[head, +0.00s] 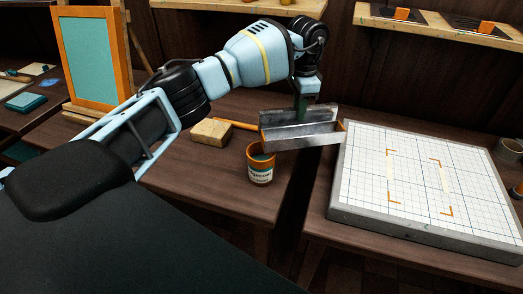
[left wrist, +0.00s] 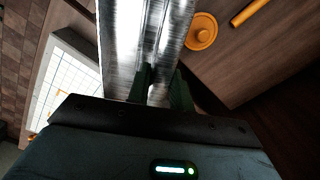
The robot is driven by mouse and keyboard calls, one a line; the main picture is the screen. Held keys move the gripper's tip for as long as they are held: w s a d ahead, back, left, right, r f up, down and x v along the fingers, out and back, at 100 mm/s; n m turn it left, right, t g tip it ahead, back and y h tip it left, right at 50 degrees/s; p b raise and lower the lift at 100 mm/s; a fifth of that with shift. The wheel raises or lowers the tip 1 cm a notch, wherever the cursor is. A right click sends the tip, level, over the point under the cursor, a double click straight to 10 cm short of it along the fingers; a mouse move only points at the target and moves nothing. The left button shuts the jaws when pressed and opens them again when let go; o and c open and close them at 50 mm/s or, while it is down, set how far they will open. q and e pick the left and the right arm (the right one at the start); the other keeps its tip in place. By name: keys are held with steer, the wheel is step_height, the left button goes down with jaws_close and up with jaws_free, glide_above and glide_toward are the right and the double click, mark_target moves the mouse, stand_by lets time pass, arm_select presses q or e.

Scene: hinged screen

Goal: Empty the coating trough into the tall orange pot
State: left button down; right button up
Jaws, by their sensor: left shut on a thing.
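The coating trough (head: 300,134) is a long, grey metal channel. It is held in the air by my left gripper (head: 306,106), whose fingers are shut on it. In the left wrist view the dark green fingers (left wrist: 161,88) grip the trough (left wrist: 116,45), which reaches away from them. The tall orange pot (head: 260,170) stands upright on the brown table, with a white label and a dark teal inside. The trough's left end is close above the pot's rim in the head view; I cannot tell whether they touch. The trough's contents are not clear. My right gripper is not in view.
A white gridded board (head: 412,180) with orange corner marks lies right of the pot. A wooden block (head: 210,132) and an orange stick (head: 243,125) lie behind it. The left wrist view shows a round orange thing (left wrist: 201,31), perhaps a lid. An orange-framed screen (head: 90,60) stands back left.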

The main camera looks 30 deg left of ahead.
arm_select(q)
steer(key=shift+r, duration=2.55)
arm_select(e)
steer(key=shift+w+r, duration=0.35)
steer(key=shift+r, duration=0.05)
arm_select(q)
steer(key=shift+s+f, duration=0.1)
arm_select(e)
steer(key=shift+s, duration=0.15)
